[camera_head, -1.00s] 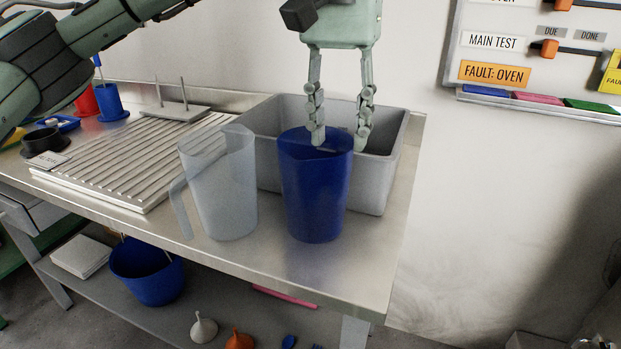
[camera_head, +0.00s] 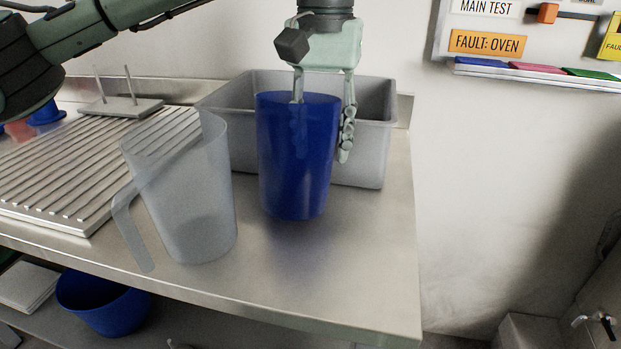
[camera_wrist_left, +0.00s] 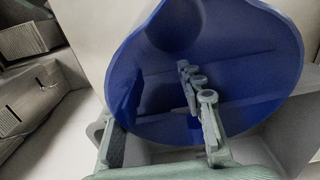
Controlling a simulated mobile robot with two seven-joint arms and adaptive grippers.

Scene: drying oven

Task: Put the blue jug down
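The blue jug (camera_head: 290,165) is upright in front of the grey bin in the head view. Its base appears a little above the steel bench, with a dark reflection below it. The jug's handle cannot be made out. My right gripper is not in view.
A clear jug (camera_head: 195,200) stands close on the left. The grey bin (camera_head: 370,150) is directly behind. A ribbed drainer (camera_head: 50,180) lies further left. The bench (camera_head: 330,270) is bare in front and to the right, up to its right edge.

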